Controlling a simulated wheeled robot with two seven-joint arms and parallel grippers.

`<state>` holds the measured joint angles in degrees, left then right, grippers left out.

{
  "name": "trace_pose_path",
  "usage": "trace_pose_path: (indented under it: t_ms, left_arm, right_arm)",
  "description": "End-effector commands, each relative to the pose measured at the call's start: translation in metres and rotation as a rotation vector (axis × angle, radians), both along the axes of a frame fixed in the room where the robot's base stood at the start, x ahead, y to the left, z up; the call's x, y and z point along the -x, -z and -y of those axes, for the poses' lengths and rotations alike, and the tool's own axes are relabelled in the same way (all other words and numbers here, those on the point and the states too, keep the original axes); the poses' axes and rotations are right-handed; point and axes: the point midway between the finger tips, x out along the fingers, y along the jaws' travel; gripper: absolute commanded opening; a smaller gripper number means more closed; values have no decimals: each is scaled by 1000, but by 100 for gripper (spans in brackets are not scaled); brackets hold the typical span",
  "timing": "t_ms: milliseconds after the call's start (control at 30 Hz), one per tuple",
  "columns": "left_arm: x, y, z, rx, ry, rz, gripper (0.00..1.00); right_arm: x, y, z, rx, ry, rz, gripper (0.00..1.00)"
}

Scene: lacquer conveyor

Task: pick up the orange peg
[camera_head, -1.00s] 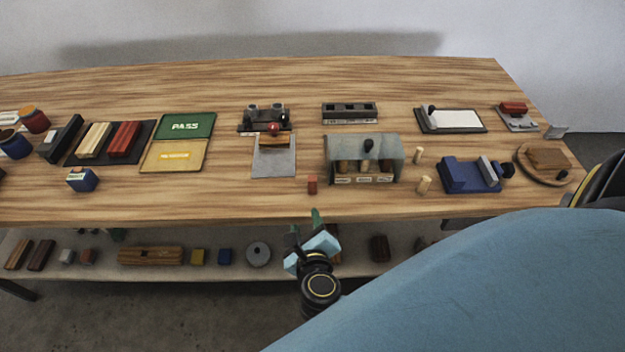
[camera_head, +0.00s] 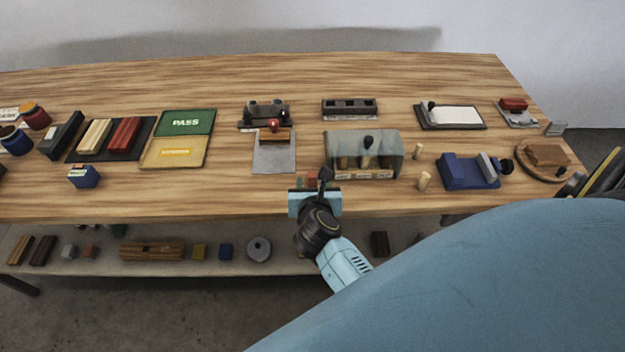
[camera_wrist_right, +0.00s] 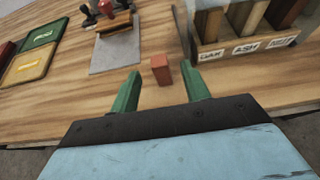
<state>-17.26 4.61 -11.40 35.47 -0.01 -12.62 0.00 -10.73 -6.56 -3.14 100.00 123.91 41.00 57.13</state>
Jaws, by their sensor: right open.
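The orange peg (camera_wrist_right: 160,69) is a small reddish-orange block standing on the wooden table near its front edge. In the head view the peg (camera_head: 311,178) is partly hidden behind my right gripper. My right gripper (camera_wrist_right: 162,82) is open, with its two green fingers spread to the left and right of the peg in the wrist view. The peg appears just beyond or between the fingertips, and no contact shows. In the head view my right gripper (camera_head: 314,180) is at the table's front edge. My left gripper is not in view.
A grey holder with labelled wooden blocks (camera_head: 392,140) stands right of the peg. A grey plate (camera_head: 273,163) lies behind it to the left. Pale pegs (camera_head: 424,181) stand farther right. A lower shelf (camera_head: 180,265) with several parts runs below the front edge.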

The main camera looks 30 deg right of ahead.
Motion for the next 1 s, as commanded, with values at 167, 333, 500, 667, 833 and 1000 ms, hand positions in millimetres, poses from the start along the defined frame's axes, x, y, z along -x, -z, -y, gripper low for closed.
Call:
trace_pose_path:
  t_ms: [167,333,500,667,833,1000]
  left_arm:
    - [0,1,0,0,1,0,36]
    - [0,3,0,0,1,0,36]
    - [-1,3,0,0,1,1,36]
    - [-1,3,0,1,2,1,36]
    - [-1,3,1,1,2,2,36]
    - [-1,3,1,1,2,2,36]
  right_arm:
    - [-21,10,13,4,0,0,46]
    - [-35,19,21,2,-1,-1,46]
    - [-38,20,23,1,0,0,46]
    - [-37,20,23,1,0,0,40]
    - [-37,20,23,1,0,0,18]
    - [-37,20,22,1,0,0,0]
